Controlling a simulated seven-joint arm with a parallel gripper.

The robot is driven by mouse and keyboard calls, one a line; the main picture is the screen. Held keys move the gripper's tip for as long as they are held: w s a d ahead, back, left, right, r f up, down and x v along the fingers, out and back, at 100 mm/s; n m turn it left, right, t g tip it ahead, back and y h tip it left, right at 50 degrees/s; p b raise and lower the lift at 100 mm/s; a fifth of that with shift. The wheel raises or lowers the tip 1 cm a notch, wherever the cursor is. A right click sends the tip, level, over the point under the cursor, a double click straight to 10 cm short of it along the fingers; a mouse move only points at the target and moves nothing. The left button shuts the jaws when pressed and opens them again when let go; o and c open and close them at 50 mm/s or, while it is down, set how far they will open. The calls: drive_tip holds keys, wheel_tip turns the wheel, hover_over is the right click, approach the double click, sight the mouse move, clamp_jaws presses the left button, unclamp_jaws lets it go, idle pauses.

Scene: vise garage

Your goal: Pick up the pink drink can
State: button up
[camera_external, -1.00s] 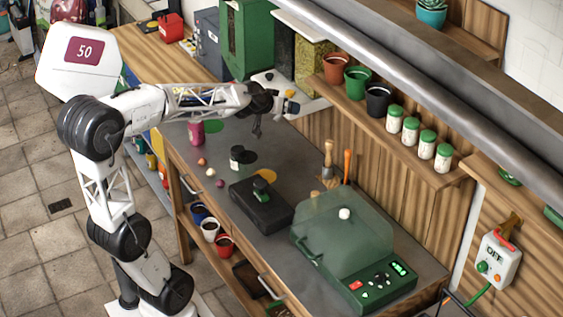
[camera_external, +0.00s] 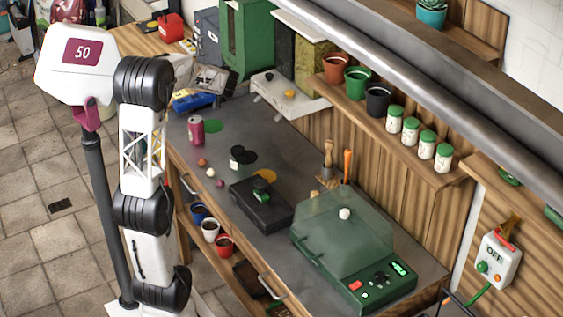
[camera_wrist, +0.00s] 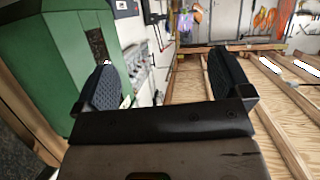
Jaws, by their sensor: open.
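The pink drink can (camera_external: 196,131) stands upright at the left edge of the grey workbench in the external view. A green round patch lies just to its right. My gripper (camera_wrist: 168,80) shows in the wrist view with its two dark padded fingers wide apart and nothing between them. It faces away from the can, toward a green cabinet and wooden boards. The can is not in the wrist view. In the external view I cannot clearly make out the gripper; my arm stands upright left of the bench.
A black box (camera_external: 262,206), a dark jar (camera_external: 237,157) and small balls are on the bench near the can. A blue box (camera_external: 193,102) sits behind it. A green case with a clear lid (camera_external: 345,240) fills the right end. A shelf with pots (camera_external: 377,98) overhangs the back.

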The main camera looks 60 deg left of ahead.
drive_tip(key=s+a+f+n+g, duration=0.1)
drive_tip(key=s+a+g, duration=0.1)
drive_tip(key=s+a, duration=0.1)
approach(199, 123)
drive_tip(key=x, duration=0.5)
drive_tip(key=shift+s+a+f, duration=0.1)
drive_tip(key=shift+s, duration=0.1)
drive_tip(key=shift+x, duration=1.25)
drive_tip(key=shift+a, duration=0.15)
drive_tip(key=shift+x, duration=2.5)
drive_tip(key=shift+w, duration=0.1)
drive_tip(key=shift+c, duration=0.5)
